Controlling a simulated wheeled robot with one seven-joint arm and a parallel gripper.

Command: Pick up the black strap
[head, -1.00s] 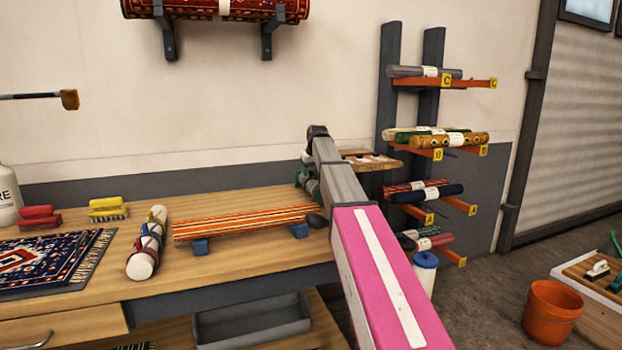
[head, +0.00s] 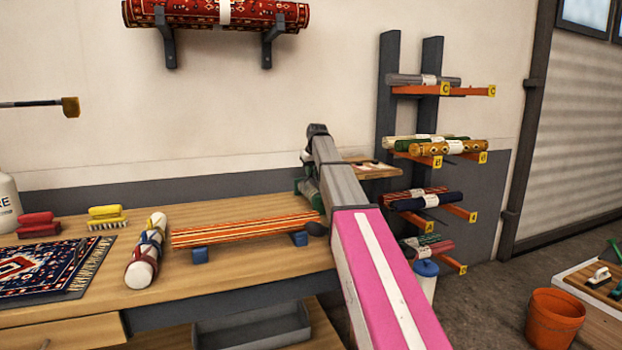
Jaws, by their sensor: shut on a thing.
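My pink and grey arm (head: 385,270) reaches across the right end of the workbench (head: 230,285). My gripper is hidden behind the arm, so its jaws and anything in them do not show. A small dark rounded thing (head: 316,229) shows beside the arm, at the right end of the orange striped textile (head: 245,228); I cannot tell whether it is the black strap. No black strap can be made out clearly elsewhere. A pale roll (head: 142,272) with red and blue bands lies on the bench left of the striped textile.
The striped textile rests on blue blocks (head: 200,255). A patterned rug (head: 50,265) and red (head: 38,226) and yellow (head: 106,214) brushes lie on the left. A rack (head: 388,100) of rolls stands right of the arm. An orange bucket (head: 553,320) is on the floor.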

